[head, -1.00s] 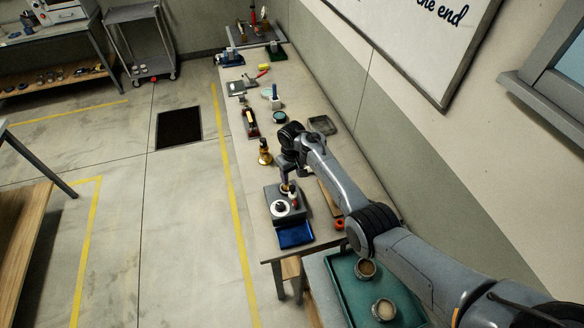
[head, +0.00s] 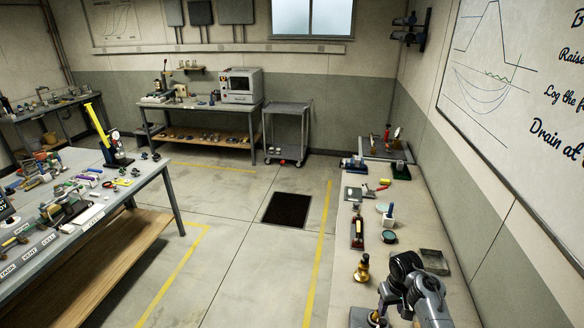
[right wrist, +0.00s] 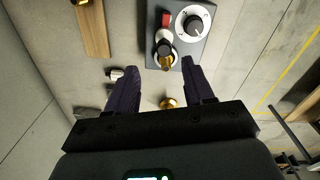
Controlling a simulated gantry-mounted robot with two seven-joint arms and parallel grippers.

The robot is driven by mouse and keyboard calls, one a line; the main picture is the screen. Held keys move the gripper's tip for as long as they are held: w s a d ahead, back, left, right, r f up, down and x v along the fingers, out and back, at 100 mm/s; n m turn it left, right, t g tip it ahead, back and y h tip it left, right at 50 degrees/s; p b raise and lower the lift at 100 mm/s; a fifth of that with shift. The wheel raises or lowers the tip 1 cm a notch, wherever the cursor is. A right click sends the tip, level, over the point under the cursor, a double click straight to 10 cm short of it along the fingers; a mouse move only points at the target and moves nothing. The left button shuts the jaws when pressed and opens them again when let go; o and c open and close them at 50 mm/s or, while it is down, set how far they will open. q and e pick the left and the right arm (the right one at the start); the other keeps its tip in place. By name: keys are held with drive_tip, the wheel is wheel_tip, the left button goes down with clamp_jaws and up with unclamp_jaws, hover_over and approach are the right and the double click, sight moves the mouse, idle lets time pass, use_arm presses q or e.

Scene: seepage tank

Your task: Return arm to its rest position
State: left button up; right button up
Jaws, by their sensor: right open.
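My right arm (head: 412,282) comes in at the bottom of the head view, over the near end of the long wall bench (head: 345,290). Its gripper is at the bottom edge there, and its fingers are hard to make out. In the right wrist view, the right gripper (right wrist: 157,72) has two dark fingers spread apart with nothing held between them. My left gripper is not in view.
A brass item (head: 362,268) stands on the bench beside my right arm; a grey tray (head: 434,262) is on its other side. Several tools stand farther along the bench. A cluttered table (head: 130,180) is at the left. The floor between has a dark grate (head: 286,210).

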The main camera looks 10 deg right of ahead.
drive_tip(key=s+a+f+n+t+h+p, duration=0.1)
drive_tip(key=s+a+p, duration=0.15)
drive_tip(key=s, duration=0.65)
drive_tip(key=s+a+n+t+p, duration=0.15)
drive_tip(key=s+a, duration=0.25)
drive_tip(key=s, duration=0.5)
drive_tip(key=s+a+r+p, duration=0.1)
drive_tip(key=s+a+r, duration=0.2)
drive_tip(key=s, duration=0.3)
drive_tip(key=s+a+r+y+p, duration=0.1)
drive_tip(key=s+a+r, duration=0.1)
drive_tip(key=s+r, duration=0.2)
drive_tip(key=s+a+r+p, duration=0.1)
drive_tip(key=s+a+r, duration=0.2)
drive_tip(key=s, duration=0.4)
drive_tip(key=shift+s+a+r+t+y+p, duration=0.35)
drive_tip(key=shift+r+t, duration=0.1)
drive_tip(key=shift+r, duration=0.15)
